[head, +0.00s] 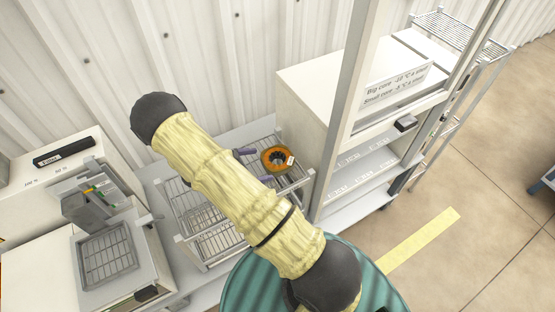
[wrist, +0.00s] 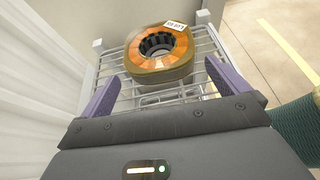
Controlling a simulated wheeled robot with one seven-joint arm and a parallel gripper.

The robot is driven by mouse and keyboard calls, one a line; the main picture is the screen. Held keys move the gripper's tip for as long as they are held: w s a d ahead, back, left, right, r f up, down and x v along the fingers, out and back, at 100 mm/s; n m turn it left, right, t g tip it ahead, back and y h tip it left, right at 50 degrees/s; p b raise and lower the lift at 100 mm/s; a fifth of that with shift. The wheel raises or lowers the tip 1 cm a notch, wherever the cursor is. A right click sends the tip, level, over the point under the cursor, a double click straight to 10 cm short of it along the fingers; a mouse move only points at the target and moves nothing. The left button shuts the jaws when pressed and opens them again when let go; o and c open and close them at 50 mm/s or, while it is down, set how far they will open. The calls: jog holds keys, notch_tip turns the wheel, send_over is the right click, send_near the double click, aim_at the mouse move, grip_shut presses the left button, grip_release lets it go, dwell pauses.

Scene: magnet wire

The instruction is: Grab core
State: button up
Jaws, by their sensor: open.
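The core (head: 277,159) is an orange-brown ring with a dark toothed centre and a small white label. It lies on a wire rack (head: 207,243) near the rack's right end. In the wrist view the core (wrist: 160,54) sits ahead of my gripper (wrist: 167,88), roughly midway between the two purple fingers. The gripper is open and empty, and its fingertips are just short of the core's near edge. In the head view my yellow-sleeved arm hides part of the rack, and only the purple fingers show beside the core.
A white cabinet with a sign about big and small cores (head: 396,85) stands right of the rack, behind a metal post (head: 345,110). Grey equipment with a wire-mesh tray (head: 107,252) is at the left. A corrugated wall (head: 230,50) is close behind. Open floor lies right.

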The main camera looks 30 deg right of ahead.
aim_at(266, 162)
jog(key=shift+d+p, duration=0.5)
jog(key=p+x, duration=0.2)
jog(key=x, duration=0.2)
jog(key=shift+d, duration=0.15)
jog(key=shift+f, duration=0.1)
jog(key=shift+c, duration=0.4)
jog(key=c, duration=1.2)
jog(key=shift+r+b, duration=1.5)
jog(key=shift+r, duration=3.6)
